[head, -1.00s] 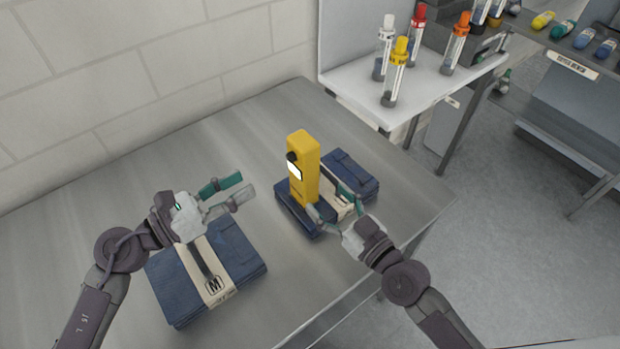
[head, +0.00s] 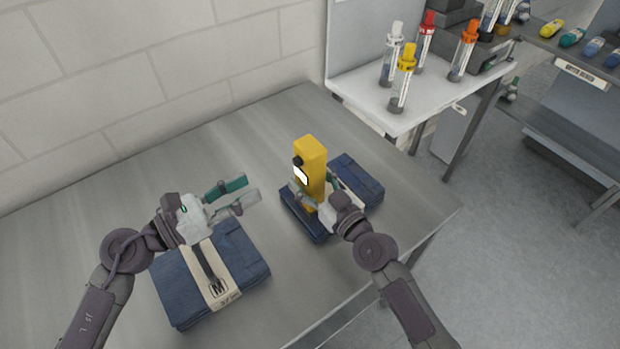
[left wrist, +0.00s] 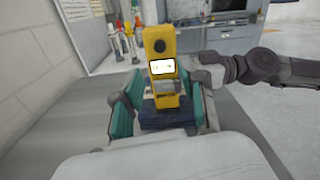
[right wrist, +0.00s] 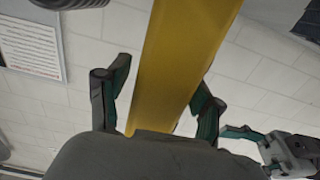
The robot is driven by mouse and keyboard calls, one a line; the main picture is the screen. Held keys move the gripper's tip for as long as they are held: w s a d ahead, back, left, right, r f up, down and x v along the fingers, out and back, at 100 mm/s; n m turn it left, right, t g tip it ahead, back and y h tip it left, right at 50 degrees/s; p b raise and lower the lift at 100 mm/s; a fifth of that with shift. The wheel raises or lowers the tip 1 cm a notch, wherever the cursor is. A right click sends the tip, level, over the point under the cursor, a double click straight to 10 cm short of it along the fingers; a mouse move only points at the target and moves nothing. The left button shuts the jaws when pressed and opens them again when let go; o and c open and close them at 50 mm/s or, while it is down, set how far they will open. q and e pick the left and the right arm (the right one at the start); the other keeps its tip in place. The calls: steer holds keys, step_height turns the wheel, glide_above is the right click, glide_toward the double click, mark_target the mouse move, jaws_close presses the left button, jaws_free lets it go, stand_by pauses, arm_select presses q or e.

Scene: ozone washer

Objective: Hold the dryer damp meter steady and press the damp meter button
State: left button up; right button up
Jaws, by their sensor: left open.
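The yellow damp meter (head: 313,158) stands upright on a dark blue folded stack (head: 301,222). Its face has a round black button (head: 298,161) above a lit white screen (head: 301,176). The left wrist view shows the meter (left wrist: 160,88) straight ahead, with the button (left wrist: 158,46) near its top. My left gripper (head: 250,191) is open and empty, left of the meter and apart from it. My right gripper (head: 318,194) is at the meter's lower part. In the right wrist view its fingers (right wrist: 155,103) stand on both sides of the meter, with a gap on the left.
Another blue folded stack (head: 182,285) with a pale band lies below my left gripper. A white side table (head: 440,105) with several capped tubes stands at the back right. The metal table (head: 110,210) is clear between the meter and the wall.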

steer(key=c, duration=1.1)
arm_select(q)
jaws_close()
stand_by(0.4)
